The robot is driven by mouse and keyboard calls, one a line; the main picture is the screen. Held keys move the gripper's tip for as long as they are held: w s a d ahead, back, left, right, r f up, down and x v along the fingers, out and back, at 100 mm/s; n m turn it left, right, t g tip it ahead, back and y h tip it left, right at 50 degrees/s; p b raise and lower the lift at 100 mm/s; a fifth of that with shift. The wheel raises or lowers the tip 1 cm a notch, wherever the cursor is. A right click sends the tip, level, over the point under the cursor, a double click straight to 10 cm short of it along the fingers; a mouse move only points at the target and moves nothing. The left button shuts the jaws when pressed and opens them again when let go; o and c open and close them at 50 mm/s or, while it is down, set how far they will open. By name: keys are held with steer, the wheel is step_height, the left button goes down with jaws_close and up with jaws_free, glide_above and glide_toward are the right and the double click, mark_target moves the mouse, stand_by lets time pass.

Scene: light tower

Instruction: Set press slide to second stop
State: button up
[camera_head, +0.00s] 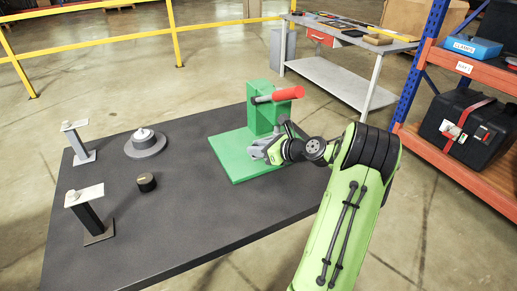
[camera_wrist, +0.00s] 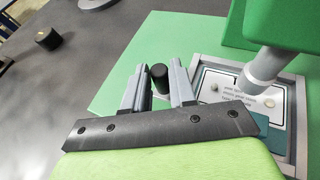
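The green press (camera_head: 262,118) stands on a green base plate (camera_head: 232,160) on the dark table, with a red-gripped lever (camera_head: 288,94) at its top. In the wrist view a grey ram (camera_wrist: 264,70) comes down from the green body (camera_wrist: 285,25) near a framed plate (camera_wrist: 245,92) with printed text. A short black upright knob (camera_wrist: 160,78) shows between the two grey fingers of my gripper (camera_wrist: 160,72), with narrow gaps at its sides. My gripper (camera_head: 257,152) is low over the base plate, in front of the press column. The slide's stops cannot be made out.
A black cylinder (camera_head: 146,182), a grey round fixture (camera_head: 145,143) and two metal stands (camera_head: 78,140) (camera_head: 90,213) are on the left of the table. A grey workbench (camera_head: 345,80) and an orange-and-blue shelf (camera_head: 465,165) stand behind and right. Yellow railing (camera_head: 175,35) runs behind.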

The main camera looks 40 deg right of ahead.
jaws_close()
steer(key=shift+s+d+r+p, duration=0.25)
steer(key=shift+d+p, duration=0.3)
steer(key=shift+p, duration=0.35)
steer(key=d+p, duration=0.2)
steer(key=shift+s+d+f+p, duration=0.1)
steer(key=shift+s+p, duration=0.15)
steer(key=shift+p, duration=0.05)
steer(key=shift+f, duration=0.1)
steer(key=shift+o, duration=2.2)
jaws_free()
steer(key=shift+d, duration=0.15)
